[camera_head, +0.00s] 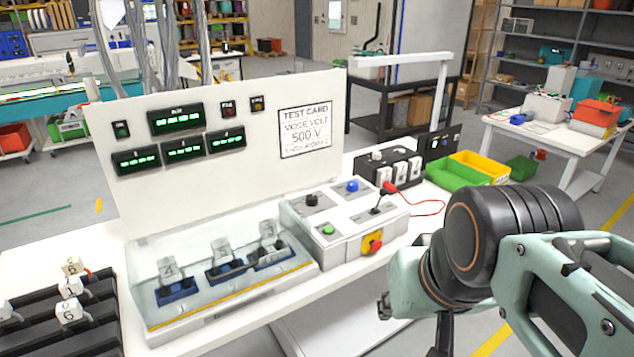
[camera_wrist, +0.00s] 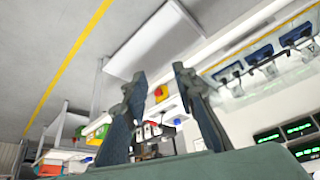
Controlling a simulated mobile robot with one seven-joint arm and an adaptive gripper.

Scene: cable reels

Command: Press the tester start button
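The tester is a white box (camera_head: 345,222) on the bench in the head view. It carries a green button (camera_head: 328,230) at its front left, a black knob (camera_head: 311,200), a blue button (camera_head: 352,186) and a red-and-yellow stop knob (camera_head: 372,242) on the front face. Labels are too small to read, so I cannot tell which is marked start. My gripper (camera_wrist: 159,78) is open and empty in the wrist view, fingers apart. In the head view my wrist is right of and in front of the tester, touching nothing. The stop knob also shows in the wrist view (camera_wrist: 161,93).
A clear-covered tray (camera_head: 225,270) with several numbered connectors stands left of the tester, below an upright display panel (camera_head: 215,180). A red probe lead (camera_head: 425,207) lies at the tester's right. Green (camera_head: 455,173) and yellow (camera_head: 482,165) bins stand behind. A black rack (camera_head: 95,320) is front left.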

